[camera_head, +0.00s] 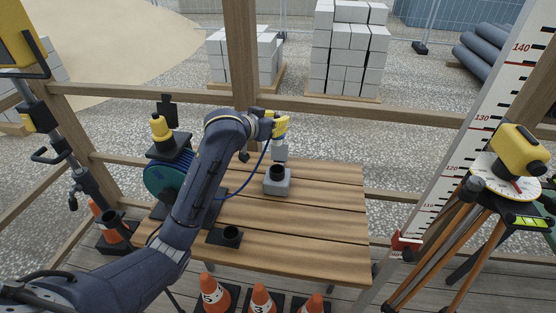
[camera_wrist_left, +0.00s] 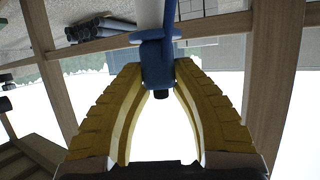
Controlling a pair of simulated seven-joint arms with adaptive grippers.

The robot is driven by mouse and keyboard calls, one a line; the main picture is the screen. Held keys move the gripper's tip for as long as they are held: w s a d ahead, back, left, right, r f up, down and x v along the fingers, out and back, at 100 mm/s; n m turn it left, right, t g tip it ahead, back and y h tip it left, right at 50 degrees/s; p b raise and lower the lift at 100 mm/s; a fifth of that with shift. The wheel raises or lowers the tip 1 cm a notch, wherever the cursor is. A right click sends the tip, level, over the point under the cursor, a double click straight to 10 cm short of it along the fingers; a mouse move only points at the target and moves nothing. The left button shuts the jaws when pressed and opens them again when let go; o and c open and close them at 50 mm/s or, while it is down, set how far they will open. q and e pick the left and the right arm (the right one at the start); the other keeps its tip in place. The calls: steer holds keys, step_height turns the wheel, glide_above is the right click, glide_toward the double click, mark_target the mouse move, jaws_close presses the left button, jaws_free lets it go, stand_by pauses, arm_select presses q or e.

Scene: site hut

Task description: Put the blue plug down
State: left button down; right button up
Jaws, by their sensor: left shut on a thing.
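My left gripper (camera_head: 279,127) is shut on the blue plug, above the far part of the wooden table. In the left wrist view the plug's blue body (camera_wrist_left: 157,62) sits between the yellow fingers of the gripper (camera_wrist_left: 158,92). A pale grey part (camera_head: 281,152) hangs below the fingers in the head view, which mostly hide the blue body. A blue cable (camera_head: 252,178) runs down from the gripper. A grey box socket (camera_head: 277,187) with a black round opening stands just below the pale part; whether they touch I cannot tell.
A black holder with a round opening (camera_head: 229,236) lies near the table's front left. A teal reel (camera_head: 163,188) and a yellow-topped item (camera_head: 160,128) stand at the left. The right of the table (camera_head: 330,205) is clear. Cones (camera_head: 262,298) stand in front; a tripod instrument (camera_head: 516,150) is at right.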

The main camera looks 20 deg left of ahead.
arm_select(q)
step_height(320, 180, down, 14)
stand_by(0.6)
steer(key=shift+f, duration=0.25)
steer(key=c, duration=1.1)
jaws_free()
steer(key=shift+r, duration=0.1)
steer(key=shift+s+r, duration=0.1)
steer(key=shift+r, duration=0.15)
steer(key=v, duration=1.1)
steer(key=shift+s+a+r, duration=0.1)
steer(key=shift+s+r, duration=0.05)
steer(key=shift+s, duration=0.2)
